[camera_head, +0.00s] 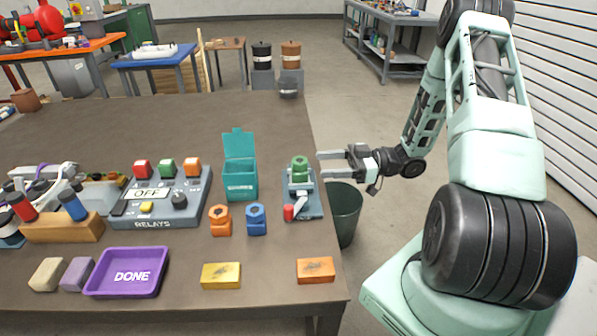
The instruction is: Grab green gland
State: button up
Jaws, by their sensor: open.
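The green gland (300,168) is a small green hex-shaped fitting. It sits upright on a blue-grey fixture (311,203) near the right edge of the brown table. The fixture has a lever with a red end (288,212). My gripper (322,164) comes in from the right, its two fingers pointing left at the gland. The jaws are open and empty. The fingertips look just to the right of the gland, apart from it in the picture; the exact depth gap is hard to tell.
A relay panel (160,197), purple DONE tray (127,272), yellow block (221,276) and orange block (315,270) are nearby. A dark bin (346,215) stands beside the table.

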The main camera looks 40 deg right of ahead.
aim_at(292, 168)
jog(key=x, duration=0.4)
jog(key=shift+a, duration=0.15)
jog(key=shift+r+p+x, duration=0.15)
jog(key=shift+p+x, duration=0.25)
jog(key=shift+x, duration=0.9)
jog(key=shift+r+p+x, duration=0.15)
jog(key=shift+p+x, duration=0.25)
jog(key=shift+x, duration=0.9)
jog(key=c, duration=1.1)
